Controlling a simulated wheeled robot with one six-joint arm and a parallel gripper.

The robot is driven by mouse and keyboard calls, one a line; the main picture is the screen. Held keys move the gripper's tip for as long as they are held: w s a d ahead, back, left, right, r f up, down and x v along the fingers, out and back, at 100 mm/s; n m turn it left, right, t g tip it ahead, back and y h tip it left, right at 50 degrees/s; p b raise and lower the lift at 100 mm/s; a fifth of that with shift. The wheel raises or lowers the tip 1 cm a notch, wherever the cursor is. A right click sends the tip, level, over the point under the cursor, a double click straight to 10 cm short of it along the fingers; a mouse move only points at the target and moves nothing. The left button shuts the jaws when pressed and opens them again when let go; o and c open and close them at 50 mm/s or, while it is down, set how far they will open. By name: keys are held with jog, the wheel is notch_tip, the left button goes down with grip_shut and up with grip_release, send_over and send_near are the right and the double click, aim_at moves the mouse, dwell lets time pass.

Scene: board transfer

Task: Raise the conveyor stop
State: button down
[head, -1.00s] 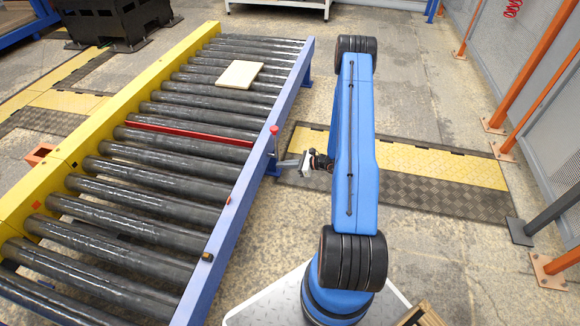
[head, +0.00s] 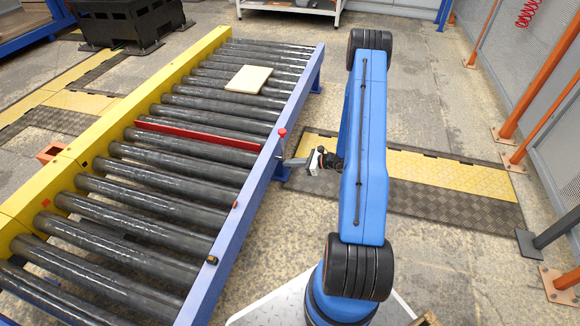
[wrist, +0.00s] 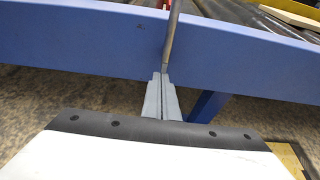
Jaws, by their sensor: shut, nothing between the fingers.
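The conveyor stop is a red bar (head: 195,136) lying across the rollers, and its near face shows as a band standing a little above them. A lever with a red knob (head: 282,132) stands at the blue side rail. My gripper (head: 286,162) is outside that rail, just below the knob. In the wrist view my gripper (wrist: 162,82) has its two grey fingers together with nothing between them. The lever's thin rod (wrist: 173,40) rises right by the fingertips; whether they touch it I cannot tell.
A pale board (head: 249,79) lies on the rollers beyond the red bar. The blue rail (head: 225,228) runs along the conveyor's near side. Orange posts (head: 550,80) and mesh fencing stand at the right.

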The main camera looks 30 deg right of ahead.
jog(key=shift+r, duration=1.7)
notch_tip(320, 180, down, 4)
jog(key=v, duration=1)
jog(key=shift+f, duration=0.1)
